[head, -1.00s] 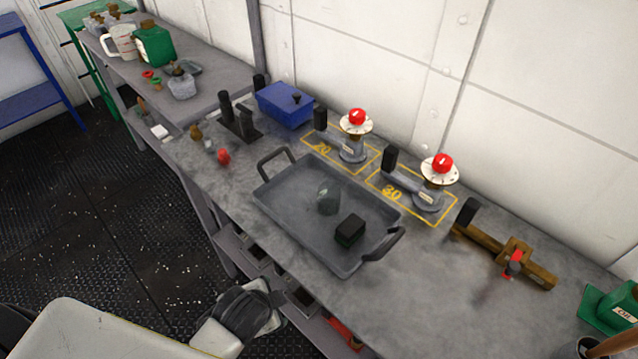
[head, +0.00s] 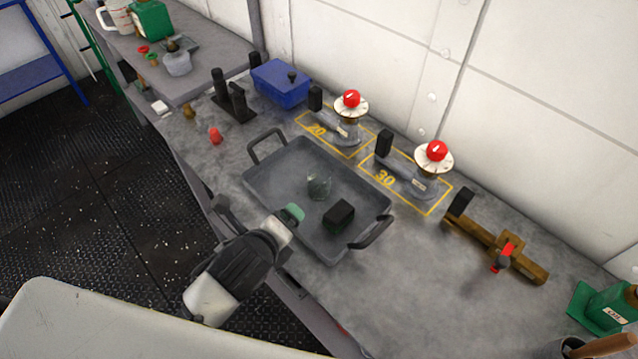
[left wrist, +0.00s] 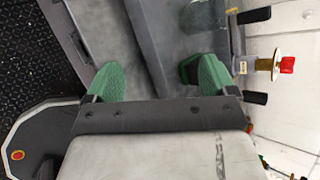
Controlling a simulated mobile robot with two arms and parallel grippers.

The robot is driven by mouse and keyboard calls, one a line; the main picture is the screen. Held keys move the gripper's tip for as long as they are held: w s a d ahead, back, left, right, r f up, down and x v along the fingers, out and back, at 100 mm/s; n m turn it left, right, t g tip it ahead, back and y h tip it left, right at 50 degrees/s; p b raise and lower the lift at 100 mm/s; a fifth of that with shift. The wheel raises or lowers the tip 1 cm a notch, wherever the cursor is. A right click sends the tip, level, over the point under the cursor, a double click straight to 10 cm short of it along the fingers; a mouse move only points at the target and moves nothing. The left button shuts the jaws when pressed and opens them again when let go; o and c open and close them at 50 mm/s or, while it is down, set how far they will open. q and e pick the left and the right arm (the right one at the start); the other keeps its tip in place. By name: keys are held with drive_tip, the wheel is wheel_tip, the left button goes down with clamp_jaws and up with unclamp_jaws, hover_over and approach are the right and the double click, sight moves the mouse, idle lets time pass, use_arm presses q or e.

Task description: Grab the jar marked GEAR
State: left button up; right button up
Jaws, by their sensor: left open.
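No label reading GEAR is legible in any view. A small clear glass jar (head: 319,187) stands in the grey tray (head: 290,220), with no readable mark. My left gripper (head: 294,213) is at the tray's near edge, to the lower left of the glass jar and apart from it. In the left wrist view, its two green fingers (left wrist: 155,78) are spread wide with nothing between them. My right gripper is in neither view.
A black block (head: 339,215) lies in the tray near the jar. Behind are two red-knobbed devices (head: 346,118) (head: 430,170) on yellow-outlined spots marked 20 and 30. A blue box (head: 280,82) stands at the back. A green container (head: 612,305) and a brown wooden piece (head: 495,250) are on the right.

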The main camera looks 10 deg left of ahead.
sight(317, 186)
use_arm(q)
drive_tip(key=w+d+m+t, duration=0.1)
drive_tip(key=m, duration=0.2)
drive_tip(key=w+r+m+h, duration=0.1)
drive_tip(key=m, duration=0.3)
drive_tip(key=w+d+r+m+t, duration=0.1)
drive_tip(key=w+m, duration=0.1)
drive_tip(key=m, duration=0.2)
drive_tip(key=shift+w+d+t+h, duration=0.1)
drive_tip(key=shift+d+t+h, duration=0.2)
drive_tip(key=shift+w+d+r+m, duration=0.1)
drive_tip(key=shift+w+d+m, duration=0.1)
drive_tip(key=shift+m, duration=0.3)
drive_tip(key=shift+w+d+m, duration=0.1)
drive_tip(key=shift+w+m, duration=0.1)
drive_tip(key=shift+m, duration=0.3)
drive_tip(key=x, duration=0.5)
drive_tip(key=shift+w, duration=0.15)
drive_tip(key=shift+a+p+x, duration=0.2)
drive_tip(key=shift+p+x, duration=0.3)
drive_tip(key=shift+x, duration=2.15)
drive_tip(key=shift+r, duration=0.15)
drive_tip(key=shift+c, duration=0.3)
drive_tip(key=c, duration=1)
